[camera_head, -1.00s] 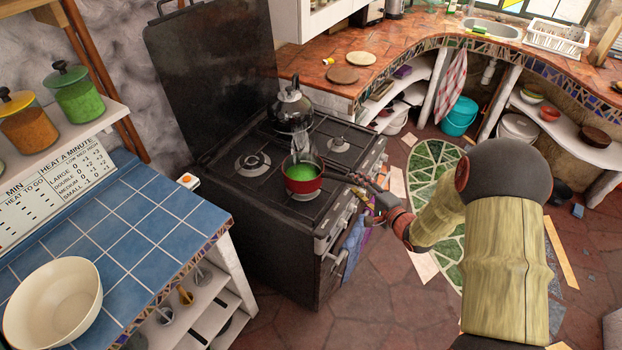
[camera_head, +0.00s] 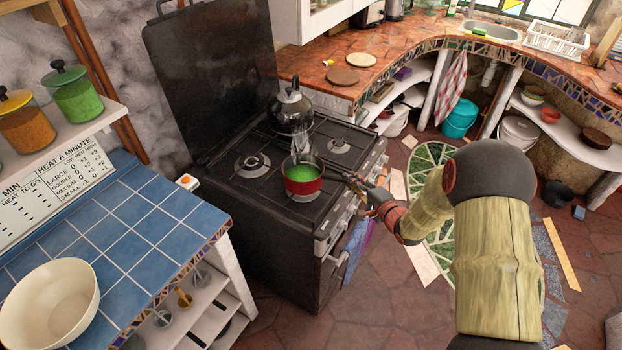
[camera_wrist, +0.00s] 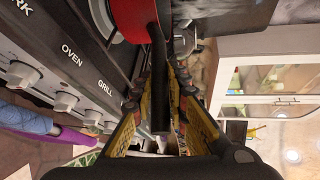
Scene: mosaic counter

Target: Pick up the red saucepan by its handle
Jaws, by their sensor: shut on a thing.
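The red saucepan (camera_head: 304,186) with a green inside sits over the front burner of the black stove (camera_head: 262,195). Its dark handle points right, toward the stove's front edge. My gripper (camera_head: 356,182) reaches in from the right at that handle. In the wrist view, the saucepan's red side (camera_wrist: 132,18) is at the top and its dark handle (camera_wrist: 157,75) runs down between the yellow fingers of my gripper (camera_wrist: 160,88). The fingers are shut on the handle. I cannot tell whether the pan is touching the stove.
A dark kettle (camera_head: 290,110) stands on a rear burner close behind the pan. The stove's raised lid (camera_head: 210,75) stands at the back. A blue tiled counter (camera_head: 125,230) with a cream bowl (camera_head: 48,305) is at the left. Knobs line the stove front.

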